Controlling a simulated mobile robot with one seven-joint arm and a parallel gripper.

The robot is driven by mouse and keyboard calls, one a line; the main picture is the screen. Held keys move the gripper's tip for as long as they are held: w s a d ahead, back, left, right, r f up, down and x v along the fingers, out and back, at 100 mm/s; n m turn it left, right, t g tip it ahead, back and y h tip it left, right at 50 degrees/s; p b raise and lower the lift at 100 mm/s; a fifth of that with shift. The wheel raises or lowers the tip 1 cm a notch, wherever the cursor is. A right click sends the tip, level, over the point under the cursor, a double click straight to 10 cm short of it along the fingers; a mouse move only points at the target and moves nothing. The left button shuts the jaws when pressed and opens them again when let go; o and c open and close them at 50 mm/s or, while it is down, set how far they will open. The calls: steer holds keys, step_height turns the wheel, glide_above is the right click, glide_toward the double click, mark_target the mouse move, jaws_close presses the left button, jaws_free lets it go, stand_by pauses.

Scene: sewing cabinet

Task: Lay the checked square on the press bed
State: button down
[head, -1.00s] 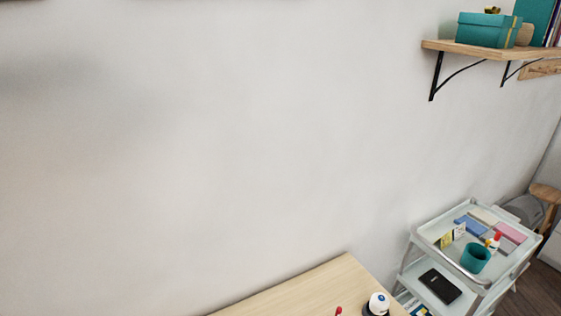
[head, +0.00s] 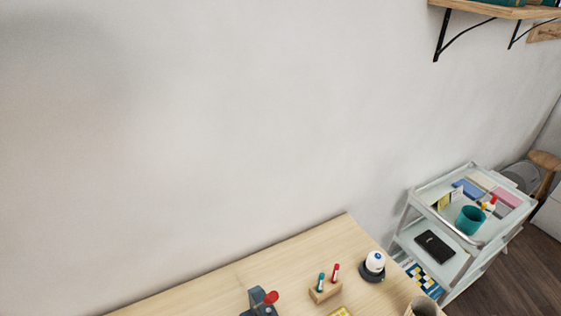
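A checked piece (head: 424,278) in dark blue, white and yellow lies low on the trolley at the right, below the shelf with a black flat object. It is small in the picture and partly hidden by the trolley frame. A dark grey device with a red knob (head: 262,302) stands on the wooden table at the bottom edge of the head view. It may be the press, but its lower part is cut off and I cannot make out a bed. My gripper is not in view.
The wooden table (head: 220,285) holds a block with two small upright tools (head: 325,290), a white-topped round item (head: 373,266) and a beige cup (head: 423,307). The pale trolley (head: 408,219) carries a teal cup (head: 470,220). A wall shelf (head: 490,10) is above.

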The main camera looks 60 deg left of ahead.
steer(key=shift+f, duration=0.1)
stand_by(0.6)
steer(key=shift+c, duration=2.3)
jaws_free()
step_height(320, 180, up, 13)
